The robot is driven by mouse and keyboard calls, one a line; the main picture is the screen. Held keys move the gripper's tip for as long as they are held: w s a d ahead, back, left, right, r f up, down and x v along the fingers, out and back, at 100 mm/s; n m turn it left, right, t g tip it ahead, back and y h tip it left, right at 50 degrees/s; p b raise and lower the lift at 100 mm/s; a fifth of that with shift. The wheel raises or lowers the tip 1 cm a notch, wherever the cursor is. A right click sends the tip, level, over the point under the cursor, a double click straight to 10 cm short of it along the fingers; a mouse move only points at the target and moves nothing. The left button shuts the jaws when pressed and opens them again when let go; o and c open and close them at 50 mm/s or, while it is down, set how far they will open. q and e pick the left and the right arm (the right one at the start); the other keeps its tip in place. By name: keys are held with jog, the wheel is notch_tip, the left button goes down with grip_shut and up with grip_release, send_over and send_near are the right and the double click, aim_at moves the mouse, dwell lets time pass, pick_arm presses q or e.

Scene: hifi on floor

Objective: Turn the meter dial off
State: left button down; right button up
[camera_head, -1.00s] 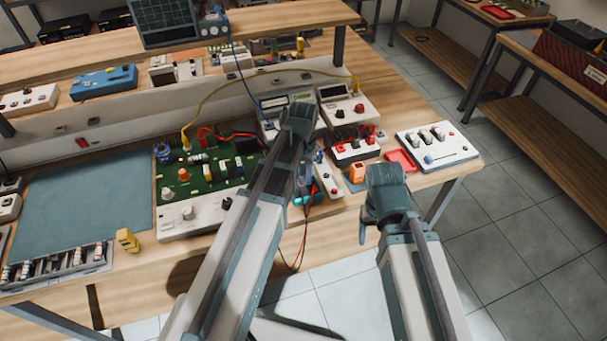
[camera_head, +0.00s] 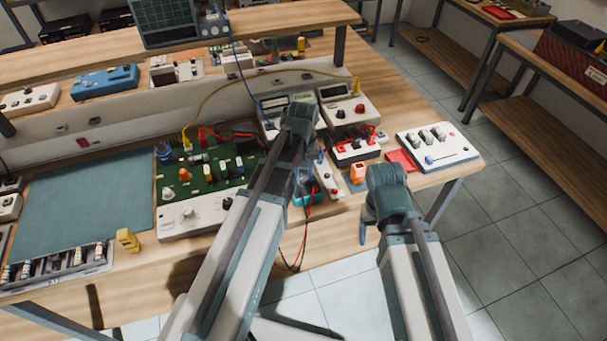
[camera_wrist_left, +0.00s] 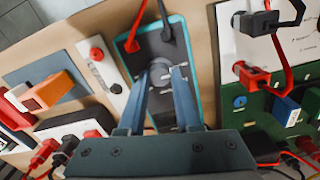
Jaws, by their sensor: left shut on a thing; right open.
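The meter (camera_wrist_left: 185,42) is a grey handheld unit with a teal edge, lying on the bench. Its round grey dial (camera_wrist_left: 160,70) is between the fingertips of my left gripper (camera_wrist_left: 162,76), which is shut on it. In the head view the meter's teal edge (camera_head: 307,198) shows beneath my left gripper (camera_head: 304,178), and my arm hides the dial. I cannot read the dial's setting. My right gripper (camera_head: 366,224) is open and empty near the bench's front edge, mostly hidden by its own wrist.
Red and black leads (camera_wrist_left: 136,30) plug into the meter. A green circuit board (camera_head: 205,177) stands left of my left arm. The blue mat (camera_head: 85,205) is clear.

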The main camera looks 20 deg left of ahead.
aim_at(304, 178)
dwell(0.3)
pick_arm(q)
jog(key=c, duration=0.6)
grip_release()
jog(key=shift+r, duration=0.15)
notch_tip(304, 178, up, 14)
jog(key=p, duration=1.4)
jog(key=shift+f, duration=0.25)
jog(key=s+d+f+m+y+b, duration=0.1)
jog(key=s+d+f+m+b, duration=0.2)
jog(key=s+d+m, duration=0.5)
jog(key=s+d, duration=0.3)
jog(key=s, duration=0.3)
jog(key=shift+s, duration=0.4)
